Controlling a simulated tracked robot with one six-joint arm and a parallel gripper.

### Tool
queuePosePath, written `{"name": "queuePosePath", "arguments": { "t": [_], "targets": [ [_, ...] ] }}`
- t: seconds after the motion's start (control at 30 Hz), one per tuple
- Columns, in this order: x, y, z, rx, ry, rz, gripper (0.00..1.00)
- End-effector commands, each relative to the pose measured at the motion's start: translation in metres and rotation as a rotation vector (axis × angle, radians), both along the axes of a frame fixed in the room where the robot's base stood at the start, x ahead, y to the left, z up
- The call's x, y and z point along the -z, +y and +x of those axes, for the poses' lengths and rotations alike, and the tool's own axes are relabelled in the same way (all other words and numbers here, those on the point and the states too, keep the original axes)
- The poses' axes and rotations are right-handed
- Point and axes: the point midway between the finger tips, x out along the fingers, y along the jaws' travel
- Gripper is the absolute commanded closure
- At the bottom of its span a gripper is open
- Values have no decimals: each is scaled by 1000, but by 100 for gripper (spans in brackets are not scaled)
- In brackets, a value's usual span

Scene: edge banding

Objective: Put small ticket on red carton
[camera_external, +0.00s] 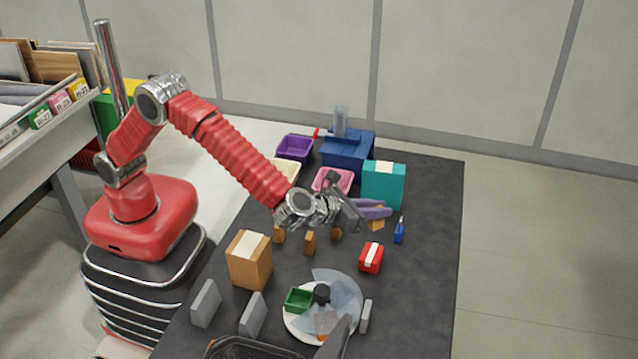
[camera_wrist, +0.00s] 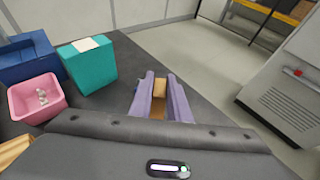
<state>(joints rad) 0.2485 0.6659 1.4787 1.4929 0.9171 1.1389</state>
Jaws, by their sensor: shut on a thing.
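The red carton (camera_external: 371,258) is a small red box with a white strip on top, standing on the dark table in the outside view. My gripper (camera_external: 376,212) has purple fingers and is above the table, behind the red carton in the picture. It is shut on a small orange-tan piece (camera_external: 377,225), which looks to be the small ticket. In the wrist view the piece (camera_wrist: 159,89) sits between the purple fingers (camera_wrist: 160,100), partly hidden by them. The piece and the carton are apart. The red carton does not show in the wrist view.
A teal carton (camera_external: 383,184) stands close behind my gripper. A blue tool (camera_external: 399,231) is right of the red carton. Several small tan blocks (camera_external: 310,243) and a larger tan carton (camera_external: 249,262) are to the left. A round plate (camera_external: 345,290) lies in front.

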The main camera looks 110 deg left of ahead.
Motion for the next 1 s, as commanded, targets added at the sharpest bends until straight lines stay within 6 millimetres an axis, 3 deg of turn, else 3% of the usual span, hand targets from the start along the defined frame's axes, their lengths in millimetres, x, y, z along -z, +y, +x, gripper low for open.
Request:
{"name": "queuePosePath", "arguments": {
  "t": [0.33,0.7,1.0],
  "targets": [
    [5,0,-1,-1,1,0,100],
    [57,0,-1,-1,2,0,100],
    [63,0,-1,-1,0,0,100]
  ]
}}
